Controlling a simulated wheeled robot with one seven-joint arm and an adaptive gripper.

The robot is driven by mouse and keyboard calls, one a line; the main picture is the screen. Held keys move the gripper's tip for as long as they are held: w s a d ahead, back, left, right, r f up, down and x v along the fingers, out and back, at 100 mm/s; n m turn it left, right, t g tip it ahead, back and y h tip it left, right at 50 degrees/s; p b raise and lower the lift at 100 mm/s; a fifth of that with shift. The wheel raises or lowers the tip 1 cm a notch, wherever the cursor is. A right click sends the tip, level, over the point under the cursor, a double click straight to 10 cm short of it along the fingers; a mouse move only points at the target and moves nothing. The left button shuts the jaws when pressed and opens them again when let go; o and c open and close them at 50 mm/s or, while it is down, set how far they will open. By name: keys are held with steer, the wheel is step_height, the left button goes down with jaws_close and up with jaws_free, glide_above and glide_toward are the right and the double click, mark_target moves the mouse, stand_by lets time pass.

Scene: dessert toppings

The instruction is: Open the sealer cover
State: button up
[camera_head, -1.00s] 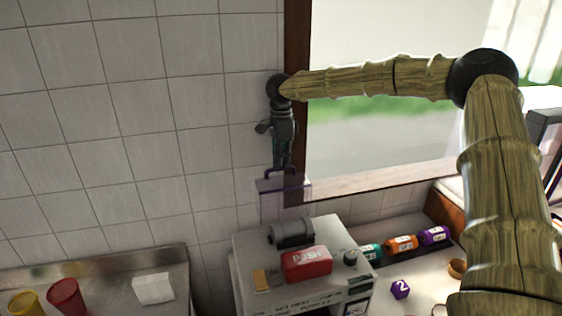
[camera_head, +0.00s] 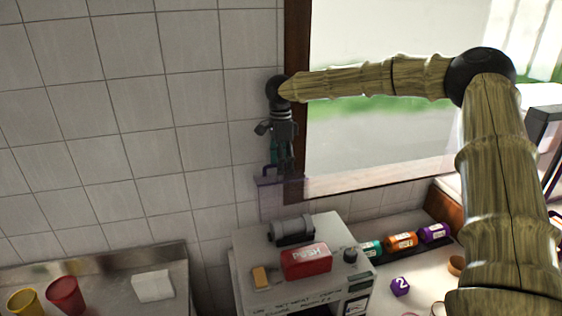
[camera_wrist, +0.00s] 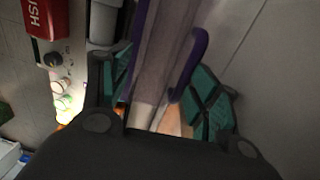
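The sealer (camera_head: 330,270) is a pale boxy machine with a red PUSH block (camera_head: 306,261) on top. Its see-through purple cover (camera_head: 283,205) stands upright at the back of the machine, against the wall side. A purple handle (camera_head: 268,168) is at the cover's top edge. My gripper (camera_head: 284,168) points down at this handle. In the wrist view my gripper (camera_wrist: 165,85) has its teal finger pads apart, with the purple cover handle (camera_wrist: 193,62) showing between them. I see no firm contact on both sides. The exact fingertip contact is hard to tell.
A metal counter (camera_head: 105,275) at the left holds a red cup (camera_head: 66,296), a yellow cup (camera_head: 24,302) and white napkins (camera_head: 153,286). The tiled wall and window frame are close behind my gripper.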

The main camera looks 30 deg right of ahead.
steer(key=shift+s+f, duration=0.2)
steer(key=shift+f, duration=0.25)
steer(key=shift+r, duration=0.35)
steer(key=shift+c, duration=0.5)
steer(key=r, duration=1)
steer(key=shift+w, duration=0.2)
steer(key=c, duration=0.4)
